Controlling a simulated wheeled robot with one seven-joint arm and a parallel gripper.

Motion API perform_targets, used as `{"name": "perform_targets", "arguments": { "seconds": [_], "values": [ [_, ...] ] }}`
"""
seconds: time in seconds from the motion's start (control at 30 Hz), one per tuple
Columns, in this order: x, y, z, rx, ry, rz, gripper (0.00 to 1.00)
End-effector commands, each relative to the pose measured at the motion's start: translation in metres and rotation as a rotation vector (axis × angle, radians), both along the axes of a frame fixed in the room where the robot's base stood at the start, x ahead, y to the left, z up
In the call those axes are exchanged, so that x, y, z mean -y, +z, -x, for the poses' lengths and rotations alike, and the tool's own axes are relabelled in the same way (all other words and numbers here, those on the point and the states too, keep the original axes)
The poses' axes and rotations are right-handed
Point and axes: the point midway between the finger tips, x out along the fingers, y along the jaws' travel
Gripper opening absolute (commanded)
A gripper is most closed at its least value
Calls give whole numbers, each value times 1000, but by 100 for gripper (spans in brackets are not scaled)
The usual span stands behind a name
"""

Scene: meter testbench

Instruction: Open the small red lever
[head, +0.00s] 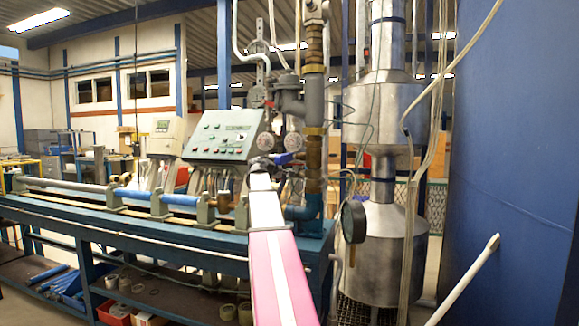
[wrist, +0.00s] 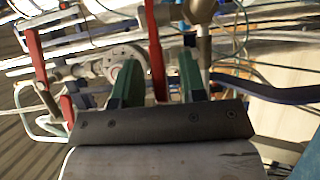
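In the wrist view, my gripper (wrist: 159,68) has two green fingers standing apart. A narrow red lever (wrist: 155,40) stands upright in the picture between them, with a gap on each side. Its lower end is near the dark gripper body. A second red lever (wrist: 36,55) is at the left, outside the fingers, with another red piece (wrist: 68,110) below it. I cannot tell for sure which is the small one. In the head view, my pink and white arm reaches the bench beside the control panel; the red levers cannot be made out there.
Close to the fingers are metal pipe fittings (wrist: 199,18), a round metal part (wrist: 112,62) and a dark blue handle (wrist: 270,94).

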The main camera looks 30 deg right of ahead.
Motion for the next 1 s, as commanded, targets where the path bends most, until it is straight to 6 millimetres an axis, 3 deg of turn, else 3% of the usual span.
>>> {"name": "perform_targets", "arguments": {
  "seconds": [0.37,0.4,0.5,0.53,0.77,1.0],
  "values": [
    [6,0,-2,0,1,0,38],
    [6,0,-2,0,1,0,35],
    [6,0,-2,0,1,0,2],
    [6,0,-2,0,1,0,0],
    [6,-1,1,0,20,-1,0],
    [3,-1,10,0,170,-3,0]
  ]
}}
